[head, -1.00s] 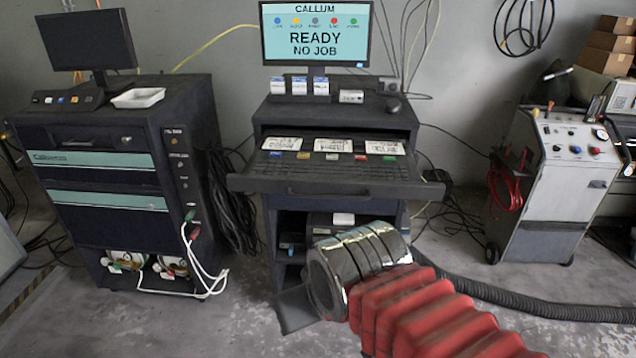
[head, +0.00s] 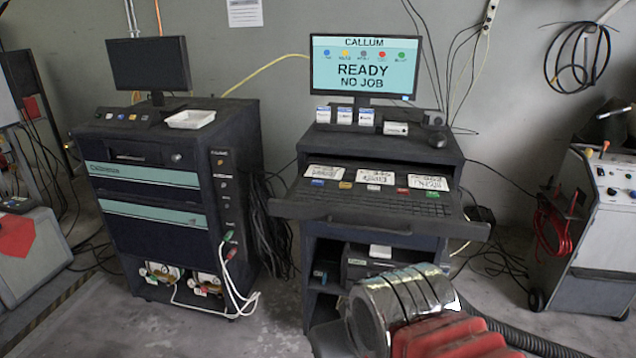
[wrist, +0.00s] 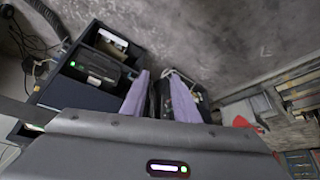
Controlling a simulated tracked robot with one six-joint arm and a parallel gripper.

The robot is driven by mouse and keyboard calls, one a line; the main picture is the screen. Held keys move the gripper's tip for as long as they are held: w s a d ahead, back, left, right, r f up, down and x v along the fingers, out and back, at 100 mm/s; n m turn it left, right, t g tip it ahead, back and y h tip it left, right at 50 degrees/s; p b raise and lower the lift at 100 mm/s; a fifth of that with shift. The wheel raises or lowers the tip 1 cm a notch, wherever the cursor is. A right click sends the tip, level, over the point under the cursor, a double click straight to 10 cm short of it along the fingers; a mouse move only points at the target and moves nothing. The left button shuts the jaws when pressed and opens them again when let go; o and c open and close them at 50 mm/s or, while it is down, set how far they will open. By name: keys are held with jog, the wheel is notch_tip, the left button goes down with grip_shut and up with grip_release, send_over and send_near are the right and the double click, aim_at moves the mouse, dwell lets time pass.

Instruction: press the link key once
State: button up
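The console's keyboard drawer (head: 365,214) is pulled out in the head view. A row of coloured keys crosses it: a blue key (head: 317,183), a yellow key (head: 346,185), a grey key (head: 373,187), a red key (head: 402,190) and a green key (head: 431,194). White cards lie behind them. My gripper (wrist: 158,76) shows in the wrist view, fingers apart and empty.
A dark cabinet (head: 160,225) with gauges is at left, a grey wheeled unit (head: 600,235) at right.

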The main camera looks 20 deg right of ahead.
grip_shut()
dwell(1.4)
